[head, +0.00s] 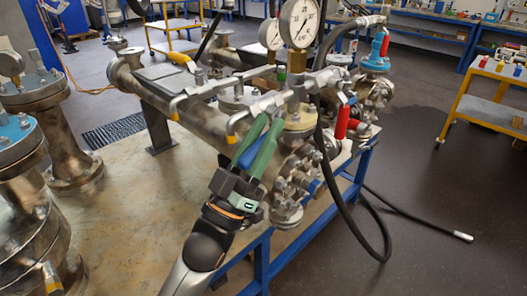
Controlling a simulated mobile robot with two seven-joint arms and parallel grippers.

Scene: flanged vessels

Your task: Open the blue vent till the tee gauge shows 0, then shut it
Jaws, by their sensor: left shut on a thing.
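My left gripper (267,124) comes in from the lower left, its green fingers reaching up to the valves on the front of the metal vessel (205,119). A blue handle (250,159), which looks like the blue vent, shows between the fingers, and they are shut on it. The fingers hide much of it, so its angle is hard to tell. A large white-faced gauge (299,22) stands upright just above, cut by the top edge. A smaller gauge (270,34) stands behind it. Their readings are too small to tell. My right gripper is not in view.
A red handle (342,122) and a black hose (350,228) lie right of the gripper. Grey lever handles (195,92) cross above the vessel. Blue-topped flanged vessels (15,128) stand at left. A yellow cart (480,100) stands at right; the floor before it is mostly clear.

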